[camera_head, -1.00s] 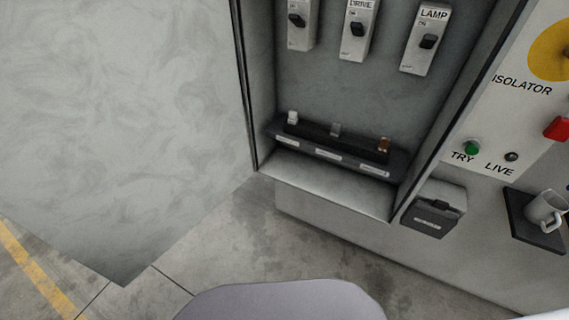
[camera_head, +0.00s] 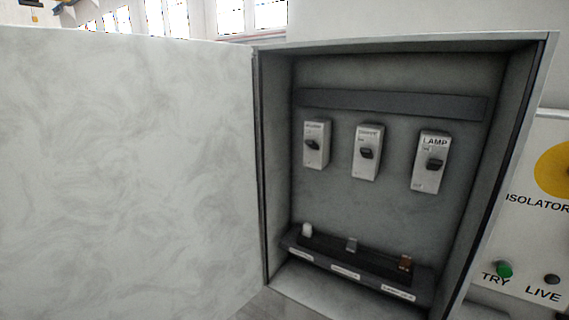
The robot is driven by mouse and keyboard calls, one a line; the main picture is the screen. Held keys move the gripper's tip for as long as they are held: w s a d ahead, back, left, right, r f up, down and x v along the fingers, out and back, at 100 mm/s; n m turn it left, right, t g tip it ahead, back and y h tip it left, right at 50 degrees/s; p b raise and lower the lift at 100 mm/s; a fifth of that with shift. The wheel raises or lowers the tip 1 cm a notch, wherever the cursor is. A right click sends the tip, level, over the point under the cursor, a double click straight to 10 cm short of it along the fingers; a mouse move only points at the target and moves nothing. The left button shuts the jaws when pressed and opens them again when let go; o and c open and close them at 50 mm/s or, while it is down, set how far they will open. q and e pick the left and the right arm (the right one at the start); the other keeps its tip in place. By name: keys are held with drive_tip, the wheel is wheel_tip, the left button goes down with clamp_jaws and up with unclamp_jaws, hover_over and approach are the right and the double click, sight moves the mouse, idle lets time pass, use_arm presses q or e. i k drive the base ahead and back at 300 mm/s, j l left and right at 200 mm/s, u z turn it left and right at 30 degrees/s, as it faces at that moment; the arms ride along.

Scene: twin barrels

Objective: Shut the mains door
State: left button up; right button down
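The mains door (camera_head: 130,180) is a large pale, mottled panel filling the left of the head view. It stands wide open, hinged along the left edge of the grey cabinet (camera_head: 385,215). Inside the cabinet are three switch units in a row: a left one (camera_head: 316,156), a middle one (camera_head: 362,168) and one labelled LAMP (camera_head: 425,178). Below them a dark labelled rack (camera_head: 350,262) holds a white, a grey and a brown piece. Neither of my grippers shows in the head view. The door's free edge is out of the picture.
Right of the cabinet is a white panel with a yellow disc (camera_head: 556,168) marked ISOLATOR, a green TRY button (camera_head: 504,269) and a dark LIVE lamp (camera_head: 552,279). Windows (camera_head: 245,15) show behind, above the door. A little floor shows below the door.

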sight(129, 186)
drive_tip(key=j+z, duration=0.2)
drive_tip(key=j, duration=0.25)
drive_tip(key=k+j+z, duration=0.1)
drive_tip(key=j+z, duration=0.15)
drive_tip(key=j, duration=0.25)
drive_tip(key=k+j+z, duration=0.2)
drive_tip(key=j, duration=0.25)
drive_tip(key=j+z, duration=0.2)
drive_tip(key=j, duration=0.25)
drive_tip(key=j+z, duration=0.15)
drive_tip(key=j, duration=0.2)
drive_tip(key=k+j+z, duration=0.15)
drive_tip(key=j, duration=0.2)
drive_tip(key=j+z, duration=0.2)
drive_tip(key=j, duration=0.15)
drive_tip(key=j+z, duration=0.25)
drive_tip(key=j, duration=0.3)
drive_tip(key=k+j+z, duration=0.2)
drive_tip(key=j, duration=0.3)
drive_tip(key=j+z, duration=0.25)
drive_tip(key=j, duration=0.3)
drive_tip(key=k, duration=0.05)
